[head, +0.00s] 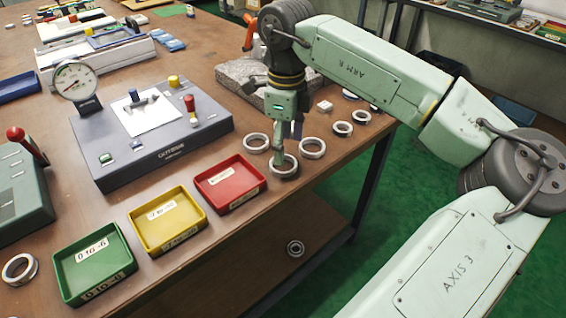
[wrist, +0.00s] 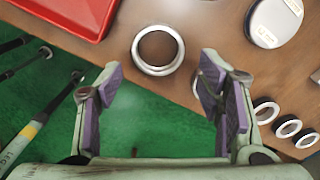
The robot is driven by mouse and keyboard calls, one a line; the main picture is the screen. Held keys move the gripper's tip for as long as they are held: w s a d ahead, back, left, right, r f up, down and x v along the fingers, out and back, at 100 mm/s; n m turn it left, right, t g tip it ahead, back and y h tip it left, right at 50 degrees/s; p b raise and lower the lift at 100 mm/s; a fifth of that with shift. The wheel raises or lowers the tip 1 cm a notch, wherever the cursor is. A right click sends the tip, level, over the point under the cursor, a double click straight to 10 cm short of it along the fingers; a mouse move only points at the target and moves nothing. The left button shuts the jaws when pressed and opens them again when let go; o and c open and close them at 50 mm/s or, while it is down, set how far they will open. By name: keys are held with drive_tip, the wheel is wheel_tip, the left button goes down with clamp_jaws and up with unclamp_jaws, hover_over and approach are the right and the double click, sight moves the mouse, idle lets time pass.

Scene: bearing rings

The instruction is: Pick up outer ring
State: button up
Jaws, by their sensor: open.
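Several steel rings lie near the table's right edge. No label shows which is the outer ring. One larger ring (head: 284,174) lies below my gripper (head: 290,152), between the red tray and the edge. In the wrist view a larger ring (wrist: 157,71) lies flat on the wood, just ahead of and between the fingertips of my gripper (wrist: 160,66). The jaws are spread wide with nothing between the pads. Another ring (wrist: 204,98) is partly hidden behind the right finger. Two more larger rings lie close by in the head view, a left one (head: 257,150) and a right one (head: 312,155).
Red (head: 231,184), yellow (head: 167,221) and green (head: 95,264) trays stand left of the rings. Smaller rings (head: 342,134) lie farther right. A grey block (head: 235,75) and a dial gauge (head: 73,83) stand behind. Another ring (head: 295,254) lies below, on the lower shelf.

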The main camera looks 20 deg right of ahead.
drive_tip(key=f, duration=0.3)
drive_tip(key=f+p, duration=0.1)
drive_tip(key=shift+a+f, duration=0.25)
drive_tip(key=c, duration=1)
